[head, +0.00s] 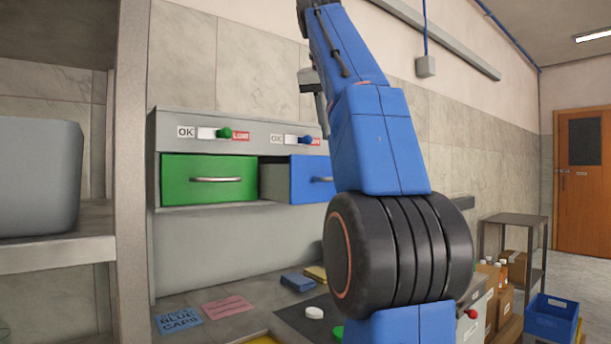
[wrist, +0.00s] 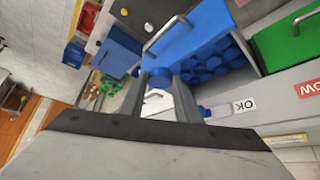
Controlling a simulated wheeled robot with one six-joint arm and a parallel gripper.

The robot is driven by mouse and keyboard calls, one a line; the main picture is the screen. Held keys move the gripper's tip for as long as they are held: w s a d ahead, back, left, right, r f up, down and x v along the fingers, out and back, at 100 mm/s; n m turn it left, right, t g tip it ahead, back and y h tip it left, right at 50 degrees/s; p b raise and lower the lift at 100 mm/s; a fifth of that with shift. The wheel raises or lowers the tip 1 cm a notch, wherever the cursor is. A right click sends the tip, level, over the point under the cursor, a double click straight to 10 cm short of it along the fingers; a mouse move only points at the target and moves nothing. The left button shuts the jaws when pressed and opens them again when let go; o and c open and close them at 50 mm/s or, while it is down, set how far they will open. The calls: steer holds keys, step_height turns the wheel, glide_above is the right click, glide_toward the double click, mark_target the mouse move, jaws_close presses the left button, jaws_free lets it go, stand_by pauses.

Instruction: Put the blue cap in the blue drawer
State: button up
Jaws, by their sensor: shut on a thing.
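In the wrist view my gripper (wrist: 160,84) is shut on a blue cap (wrist: 158,81), which shows between the fingertips. The blue drawer (wrist: 190,38) is pulled open in the wrist view, with several blue caps (wrist: 215,65) inside. The held cap appears beside the drawer in that view; its height over it I cannot tell. In the head view the blue drawer (head: 308,180) stands out from the cabinet, partly behind my arm. My gripper's fingers and the held cap are not visible there.
The green drawer (head: 209,180) is shut. Above the drawers are a green-knobbed switch (head: 224,133) and a blue-knobbed one (head: 305,139). A white cap (head: 314,312) lies on the worktop below. A grey bin (head: 38,175) stands on a shelf at left.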

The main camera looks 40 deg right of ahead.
steer(key=w, duration=1)
steer(key=shift+d+f, duration=0.15)
steer(key=shift+d, duration=0.2)
steer(key=shift+w+f, duration=0.1)
steer(key=shift+f, duration=5.15)
steer(key=shift+w+f, duration=0.4)
steer(key=shift+f, duration=0.1)
steer(key=o, duration=0.8)
